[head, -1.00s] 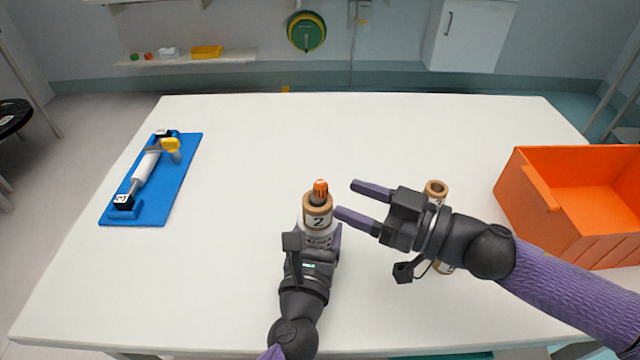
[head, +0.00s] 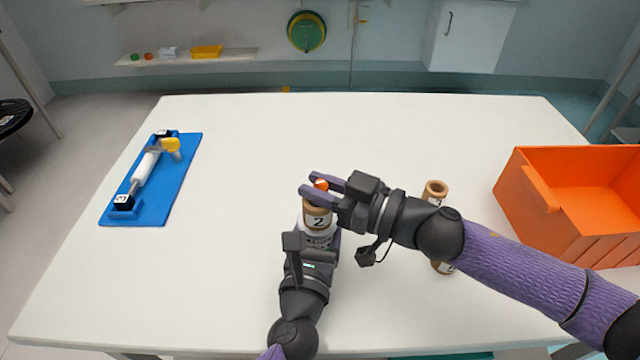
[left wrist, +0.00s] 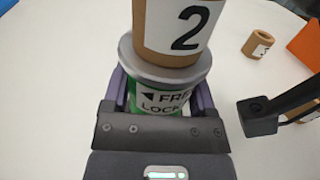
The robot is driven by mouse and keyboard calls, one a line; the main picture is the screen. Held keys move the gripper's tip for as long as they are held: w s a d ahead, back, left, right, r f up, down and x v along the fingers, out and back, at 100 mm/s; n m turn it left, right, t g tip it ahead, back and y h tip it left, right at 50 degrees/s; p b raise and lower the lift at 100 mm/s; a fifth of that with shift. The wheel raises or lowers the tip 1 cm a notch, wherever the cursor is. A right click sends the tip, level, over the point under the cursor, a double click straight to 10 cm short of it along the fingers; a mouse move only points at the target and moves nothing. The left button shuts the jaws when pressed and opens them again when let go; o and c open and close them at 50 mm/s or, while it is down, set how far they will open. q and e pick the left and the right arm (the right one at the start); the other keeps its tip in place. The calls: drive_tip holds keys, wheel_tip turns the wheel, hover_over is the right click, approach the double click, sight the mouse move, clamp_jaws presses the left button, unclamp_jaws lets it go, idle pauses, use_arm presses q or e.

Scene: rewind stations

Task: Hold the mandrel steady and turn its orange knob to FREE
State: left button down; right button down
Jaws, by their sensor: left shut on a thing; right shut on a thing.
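The mandrel stands upright at the middle front of the table, with a brown core marked 2 (head: 318,219) on it. In the left wrist view its green body (left wrist: 135,92) carries a label (left wrist: 165,101) reading FREE, partly hidden, and LOCK. A grey flange (left wrist: 165,69) sits under the core. My left gripper (left wrist: 160,98) is shut around the body, one finger each side. The orange knob (head: 321,184) tops the mandrel. My right gripper (head: 312,183) comes in from the right and is shut on the knob, a finger on each side. The knob's setting cannot be read.
Brown cores (head: 436,188) stand behind and below my right arm, partly hidden. An orange crate (head: 546,190) is at the right edge. A blue board (head: 172,195) with a white roller (head: 145,168) and yellow handle (head: 170,145) lies left. The table's back middle is clear.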

drive_tip(key=m+t+h, duration=0.2)
drive_tip(key=t, duration=0.1)
drive_tip(key=shift+s+a, duration=0.1)
drive_tip(key=shift+m+t+h, duration=0.4)
drive_tip(key=shift+m+t, duration=0.2)
drive_tip(key=shift+c, duration=2.4)
unclamp_jaws()
drive_tip(key=v, duration=1.2)
